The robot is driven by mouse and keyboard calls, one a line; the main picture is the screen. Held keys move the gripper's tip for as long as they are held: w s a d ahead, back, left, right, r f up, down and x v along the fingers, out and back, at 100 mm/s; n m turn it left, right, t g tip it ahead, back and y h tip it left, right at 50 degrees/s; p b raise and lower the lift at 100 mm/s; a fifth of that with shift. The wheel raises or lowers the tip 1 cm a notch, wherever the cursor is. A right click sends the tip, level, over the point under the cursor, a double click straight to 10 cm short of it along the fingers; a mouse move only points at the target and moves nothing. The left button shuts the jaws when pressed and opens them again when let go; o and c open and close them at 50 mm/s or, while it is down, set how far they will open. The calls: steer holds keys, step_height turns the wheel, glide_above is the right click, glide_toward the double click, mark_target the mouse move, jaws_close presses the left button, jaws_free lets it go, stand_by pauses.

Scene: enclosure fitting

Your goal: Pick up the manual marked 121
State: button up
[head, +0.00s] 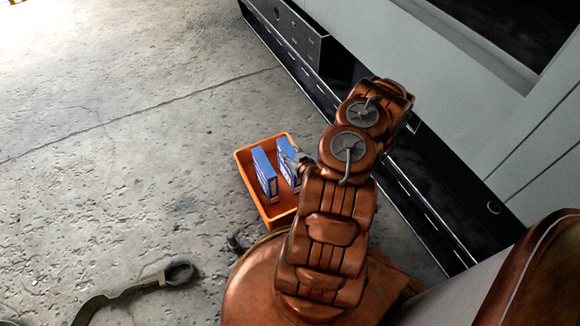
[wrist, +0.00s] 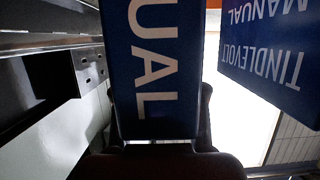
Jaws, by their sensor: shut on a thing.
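Two blue manuals stand upright side by side at an orange bin (head: 281,218) on the floor in the head view: a left one (head: 263,176) and a right one (head: 286,158). My gripper (head: 299,161) is at the right manual and partly covers it. In the wrist view my gripper (wrist: 160,120) is shut on a blue manual (wrist: 155,60) with white letters "UAL". The other manual (wrist: 262,55), reading "TINDLEVOLT MANUAL", is apart from it at the right. No number 121 is legible on either. I cannot tell whether the held manual is clear of the bin floor.
A grey enclosure (head: 475,110) with a dark base rail (head: 425,195) runs along the right, close to my arm. A strap (head: 130,290) lies on the floor at lower left. The concrete floor (head: 110,100) left of the bin is clear.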

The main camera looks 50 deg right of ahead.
jaws_close()
stand_by(0.3)
